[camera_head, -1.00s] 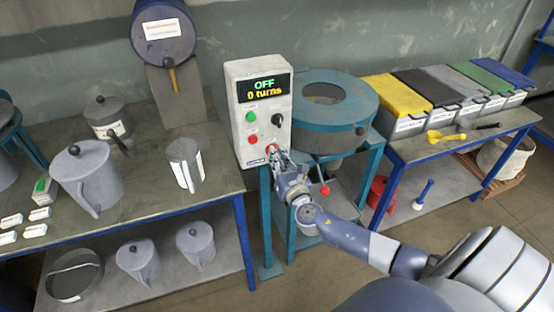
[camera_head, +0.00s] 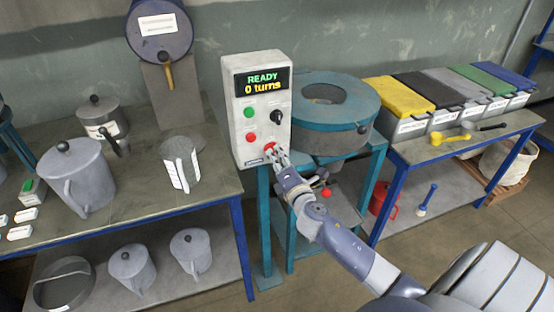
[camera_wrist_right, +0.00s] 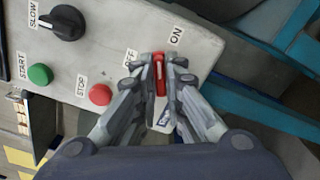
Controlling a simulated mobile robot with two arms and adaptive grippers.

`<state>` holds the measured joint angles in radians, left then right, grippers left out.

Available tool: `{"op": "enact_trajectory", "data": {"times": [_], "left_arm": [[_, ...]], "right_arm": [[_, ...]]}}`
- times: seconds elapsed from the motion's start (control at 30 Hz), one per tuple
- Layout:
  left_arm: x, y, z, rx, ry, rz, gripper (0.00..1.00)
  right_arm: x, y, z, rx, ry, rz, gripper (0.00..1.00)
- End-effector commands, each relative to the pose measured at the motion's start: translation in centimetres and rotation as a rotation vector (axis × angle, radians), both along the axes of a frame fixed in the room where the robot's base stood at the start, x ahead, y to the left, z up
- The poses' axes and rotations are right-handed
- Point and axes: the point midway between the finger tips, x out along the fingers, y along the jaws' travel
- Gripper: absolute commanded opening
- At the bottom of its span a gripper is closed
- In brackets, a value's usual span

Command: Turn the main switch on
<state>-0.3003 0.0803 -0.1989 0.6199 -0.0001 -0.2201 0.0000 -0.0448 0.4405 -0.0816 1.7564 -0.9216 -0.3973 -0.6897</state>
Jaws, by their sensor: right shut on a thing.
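The control box (camera_head: 240,90) stands upright beside the teal machine, and its display (camera_head: 263,83) reads READY and 0 turns. The red main switch (camera_wrist_right: 159,72) sits low on the box face between the OFF and ON labels. It also shows at the fingertips in the head view (camera_head: 269,147). My right gripper (camera_wrist_right: 160,82) is shut on the switch, one finger on each side of it. In the head view my right gripper (camera_head: 277,156) reaches the lower right of the box face. My left gripper is not in view.
A green start button (camera_wrist_right: 39,75), a red stop button (camera_wrist_right: 100,94) and a black speed knob (camera_wrist_right: 62,23) are on the same face. The teal machine (camera_head: 340,112) stands close on the right. A bench with jugs (camera_head: 76,180) is at left.

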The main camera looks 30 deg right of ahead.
Motion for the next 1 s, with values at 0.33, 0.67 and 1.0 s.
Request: {"op": "enact_trajectory", "data": {"times": [0.33,0.67,1.0], "left_arm": [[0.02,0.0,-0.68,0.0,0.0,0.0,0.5],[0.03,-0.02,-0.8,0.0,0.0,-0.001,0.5],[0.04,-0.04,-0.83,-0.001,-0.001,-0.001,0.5]], "right_arm": [[-0.03,-0.12,-0.17,0.278,-0.067,-0.003,0.0],[-0.02,-0.14,-0.21,0.426,-0.103,-0.003,0.0],[-0.02,-0.12,-0.22,0.464,-0.111,-0.002,0.0]]}}
